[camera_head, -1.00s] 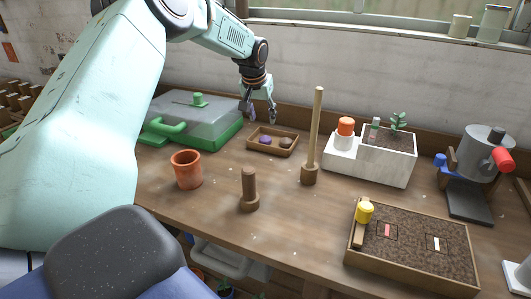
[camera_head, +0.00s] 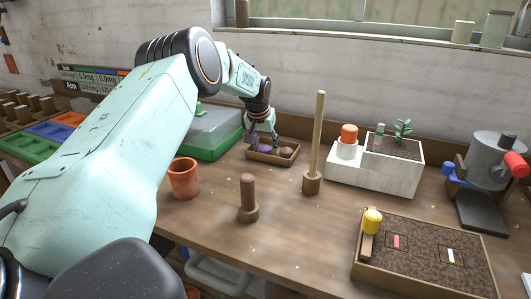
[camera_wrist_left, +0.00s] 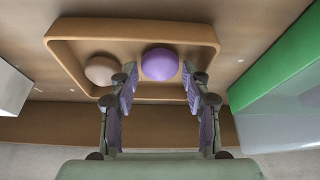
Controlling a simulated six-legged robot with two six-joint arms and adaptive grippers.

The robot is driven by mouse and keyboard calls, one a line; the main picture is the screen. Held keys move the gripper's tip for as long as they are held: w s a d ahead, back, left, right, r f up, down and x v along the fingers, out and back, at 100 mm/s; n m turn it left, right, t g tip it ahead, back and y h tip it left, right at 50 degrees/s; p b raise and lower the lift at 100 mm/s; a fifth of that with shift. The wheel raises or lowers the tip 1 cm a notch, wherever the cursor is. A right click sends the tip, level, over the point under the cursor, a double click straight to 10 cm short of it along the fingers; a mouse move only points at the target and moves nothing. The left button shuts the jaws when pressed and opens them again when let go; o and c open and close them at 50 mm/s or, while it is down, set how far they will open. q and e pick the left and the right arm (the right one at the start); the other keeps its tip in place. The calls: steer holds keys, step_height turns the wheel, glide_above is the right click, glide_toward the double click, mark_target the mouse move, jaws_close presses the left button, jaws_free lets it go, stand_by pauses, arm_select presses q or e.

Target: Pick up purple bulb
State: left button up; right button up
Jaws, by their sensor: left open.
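The purple bulb (camera_wrist_left: 160,64) lies in a small brown wooden tray (camera_wrist_left: 203,34), beside a tan bulb (camera_wrist_left: 100,70). In the head view the tray (camera_head: 280,160) sits toward the back of the bench, with the tan bulb (camera_head: 286,152) at its right; the purple bulb (camera_head: 264,149) shows partly between the fingers. My left gripper (camera_head: 262,143) is open and points down at the left part of the tray. In the left wrist view its fingers (camera_wrist_left: 160,90) stand apart on either side of the purple bulb, near its lower edge. My right gripper is not in view.
A terracotta pot (camera_head: 184,179), a short wooden peg (camera_head: 248,195) and a tall wooden rod (camera_head: 316,150) stand on the bench. A white planter (camera_head: 395,175) and a soil tray (camera_head: 425,260) are at right. A green-based clear box (camera_head: 215,135) is left of the tray.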

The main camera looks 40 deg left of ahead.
arm_select(q)
steer(key=shift+w+f, duration=0.2)
steer(key=shift+f, duration=0.2)
steer(key=shift+s+r, duration=0.25)
steer(key=shift+w+f, duration=0.2)
steer(key=c, duration=0.6)
steer(key=shift+s+r, duration=0.1)
steer(key=shift+r, duration=0.05)
steer(key=shift+c, duration=1.3)
